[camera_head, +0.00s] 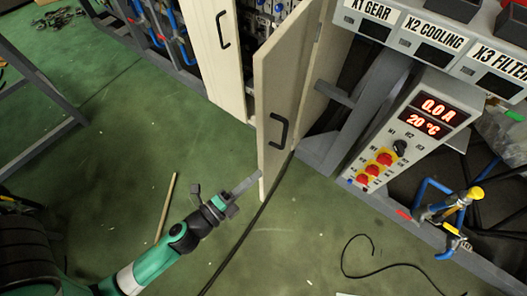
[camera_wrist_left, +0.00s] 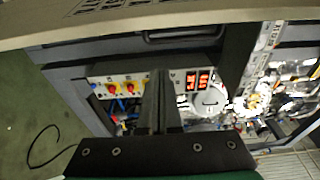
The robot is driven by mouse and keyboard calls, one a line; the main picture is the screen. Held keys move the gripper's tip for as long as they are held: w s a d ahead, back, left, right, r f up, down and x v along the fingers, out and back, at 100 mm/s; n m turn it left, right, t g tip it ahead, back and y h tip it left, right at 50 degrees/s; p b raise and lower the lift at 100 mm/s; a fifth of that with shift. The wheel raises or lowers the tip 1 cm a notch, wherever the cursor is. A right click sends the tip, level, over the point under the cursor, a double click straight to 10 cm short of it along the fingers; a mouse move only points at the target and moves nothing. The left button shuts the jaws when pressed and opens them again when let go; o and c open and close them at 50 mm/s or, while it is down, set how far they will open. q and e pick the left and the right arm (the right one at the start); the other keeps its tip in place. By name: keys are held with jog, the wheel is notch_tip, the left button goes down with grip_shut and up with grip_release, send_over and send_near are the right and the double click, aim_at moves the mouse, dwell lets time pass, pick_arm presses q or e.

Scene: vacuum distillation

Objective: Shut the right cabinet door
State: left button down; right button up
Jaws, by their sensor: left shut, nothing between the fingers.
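The right cabinet door (camera_head: 281,92) is a cream panel that stands swung open, with a black handle (camera_head: 280,131) on its face. The left door (camera_head: 212,45), also cream with a black handle, is to its left. My left gripper (camera_head: 254,181) is shut and empty, its tip close to the low free edge of the right door. I cannot tell if they touch. The left wrist view shows the closed fingers (camera_wrist_left: 160,100) from behind, with a pale panel edge (camera_wrist_left: 150,22) across the top. My right gripper is not in view.
A control panel (camera_head: 412,128) with red displays and knobs stands right of the door, on a grey frame. Blue pipes and valves (camera_head: 448,205) are at the lower right. A black cable (camera_head: 250,218) and a wooden stick (camera_head: 166,207) lie on the green floor.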

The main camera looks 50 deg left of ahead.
aim_at(263, 153)
pick_arm(q)
jog(key=w+a+p, duration=0.1)
jog(key=w+p, duration=0.1)
jog(key=w, duration=0.7)
jog(key=s+a+p, duration=0.2)
jog(key=a, duration=0.1)
jog(key=shift+a+r, duration=0.1)
jog(key=shift+a, duration=0.1)
jog(key=shift+s+a, duration=0.1)
